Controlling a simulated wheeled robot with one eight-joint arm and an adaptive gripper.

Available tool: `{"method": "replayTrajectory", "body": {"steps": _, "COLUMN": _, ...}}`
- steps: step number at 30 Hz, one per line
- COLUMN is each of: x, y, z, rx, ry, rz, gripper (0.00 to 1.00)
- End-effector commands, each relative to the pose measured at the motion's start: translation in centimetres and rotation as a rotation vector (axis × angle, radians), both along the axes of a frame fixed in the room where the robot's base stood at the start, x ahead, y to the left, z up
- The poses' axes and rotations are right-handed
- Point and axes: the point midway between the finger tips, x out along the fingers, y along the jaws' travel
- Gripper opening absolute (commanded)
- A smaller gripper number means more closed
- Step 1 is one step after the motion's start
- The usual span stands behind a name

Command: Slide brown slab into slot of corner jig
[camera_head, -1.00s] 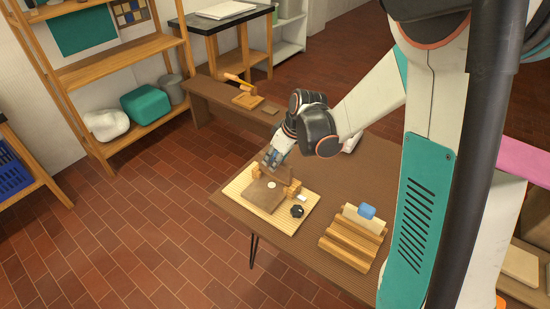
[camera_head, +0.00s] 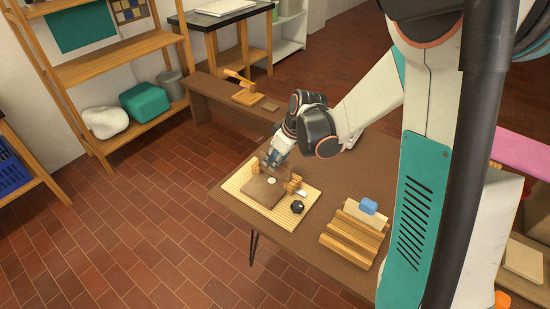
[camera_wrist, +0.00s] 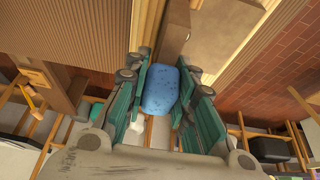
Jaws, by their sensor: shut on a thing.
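My gripper (camera_head: 275,158) is over the corner jig (camera_head: 293,186), which has light wooden blocks around a flat brown plate (camera_head: 262,194). In the wrist view my gripper (camera_wrist: 160,100) is shut on a speckled blue grip (camera_wrist: 160,88). The brown slab (camera_wrist: 172,35) extends beyond this grip. In the head view the slab (camera_head: 268,167) stands about upright at the plate's back edge, between the wooden blocks. It is small and partly hidden by my fingers. I cannot tell whether its lower edge is inside the slot.
The jig sits on a ribbed pale board (camera_head: 290,218) with a black knob (camera_head: 297,207). To its right, a slotted wooden rack (camera_head: 350,238) holds a pale slab with a blue grip (camera_head: 369,206). A low brown bench (camera_head: 205,105) stands behind the table.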

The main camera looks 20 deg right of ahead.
Motion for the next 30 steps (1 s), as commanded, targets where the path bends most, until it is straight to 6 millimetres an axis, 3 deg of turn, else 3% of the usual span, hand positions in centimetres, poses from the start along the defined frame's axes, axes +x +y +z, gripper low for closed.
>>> {"method": "replayTrajectory", "body": {"steps": 14, "x": 0.01, "y": 0.0, "z": -1.17, "rx": 0.0, "ry": 0.0, "rz": 0.0, "gripper": 0.0}}
{"method": "replayTrajectory", "body": {"steps": 15, "x": 0.0, "y": 0.0, "z": -1.09, "rx": 0.0, "ry": 0.0, "rz": 0.0, "gripper": 0.31}}
{"method": "replayTrajectory", "body": {"steps": 18, "x": 0.0, "y": 0.0, "z": -1.05, "rx": 0.0, "ry": 0.0, "rz": 0.0, "gripper": 0.47}}
{"method": "replayTrajectory", "body": {"steps": 30, "x": -0.1, "y": -0.1, "z": -0.7, "rx": 0.0, "ry": 0.0, "rz": 0.0, "gripper": 0.47}}
